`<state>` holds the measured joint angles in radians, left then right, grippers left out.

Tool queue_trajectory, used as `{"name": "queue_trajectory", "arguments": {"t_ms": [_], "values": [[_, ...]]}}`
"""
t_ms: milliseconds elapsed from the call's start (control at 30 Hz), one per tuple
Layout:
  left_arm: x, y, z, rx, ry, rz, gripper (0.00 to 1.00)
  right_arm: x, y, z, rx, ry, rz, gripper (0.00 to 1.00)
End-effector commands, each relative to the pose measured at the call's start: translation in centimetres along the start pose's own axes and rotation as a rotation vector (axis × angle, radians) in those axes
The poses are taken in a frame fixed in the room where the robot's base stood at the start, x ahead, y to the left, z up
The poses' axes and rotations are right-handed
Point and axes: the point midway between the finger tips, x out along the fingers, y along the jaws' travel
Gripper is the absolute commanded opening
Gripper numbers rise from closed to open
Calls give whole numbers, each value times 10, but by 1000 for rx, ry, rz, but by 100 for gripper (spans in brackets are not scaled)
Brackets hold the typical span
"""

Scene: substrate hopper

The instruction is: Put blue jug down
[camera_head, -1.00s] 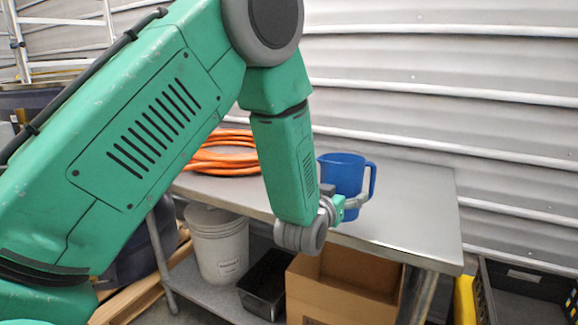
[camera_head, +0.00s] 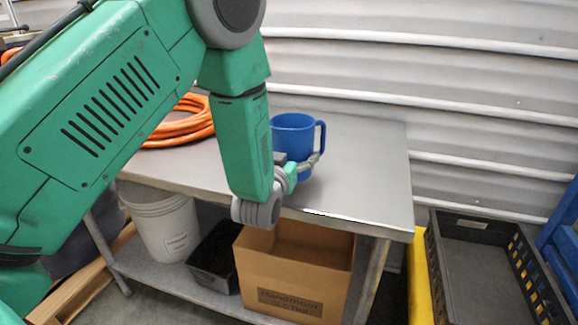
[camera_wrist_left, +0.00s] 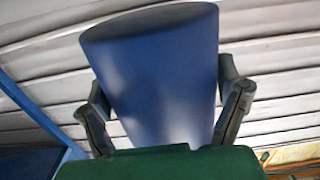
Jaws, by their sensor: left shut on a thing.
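The blue jug (camera_head: 294,134) is upright at the metal table (camera_head: 365,170), near its front edge, with its handle to the right. My left gripper (camera_head: 308,166) is shut on the jug, its fingers around the lower body. In the left wrist view the jug (camera_wrist_left: 160,75) fills the middle, between the two fingers (camera_wrist_left: 165,110). The jug's base is partly hidden by the gripper, so I cannot tell whether it touches the tabletop. My right gripper is not in view.
An orange hose coil (camera_head: 185,125) lies on the table's left part. The tabletop right of the jug is clear. Below are a white bucket (camera_head: 165,225), a black bin (camera_head: 213,262) and a cardboard box (camera_head: 292,275). A black crate (camera_head: 485,270) stands at the right.

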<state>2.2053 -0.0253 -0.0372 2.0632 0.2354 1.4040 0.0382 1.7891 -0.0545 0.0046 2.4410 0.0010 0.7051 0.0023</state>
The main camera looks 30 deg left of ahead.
Motion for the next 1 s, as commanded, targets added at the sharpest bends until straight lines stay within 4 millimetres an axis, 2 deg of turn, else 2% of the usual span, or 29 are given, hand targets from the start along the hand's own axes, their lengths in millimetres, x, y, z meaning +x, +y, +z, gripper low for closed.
{"name": "queue_trajectory", "arguments": {"t_ms": [200,433,467,500,833,1000], "values": [[0,-1,31,1,-2,0,53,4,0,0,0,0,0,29],[0,-1,34,0,-1,0,53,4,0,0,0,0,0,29],[0,-1,34,1,-3,0,92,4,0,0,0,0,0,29],[0,-1,34,0,-3,0,100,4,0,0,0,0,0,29],[-3,-1,34,1,-2,0,100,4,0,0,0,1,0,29],[-27,-1,34,2,-5,1,100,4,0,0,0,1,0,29]]}}
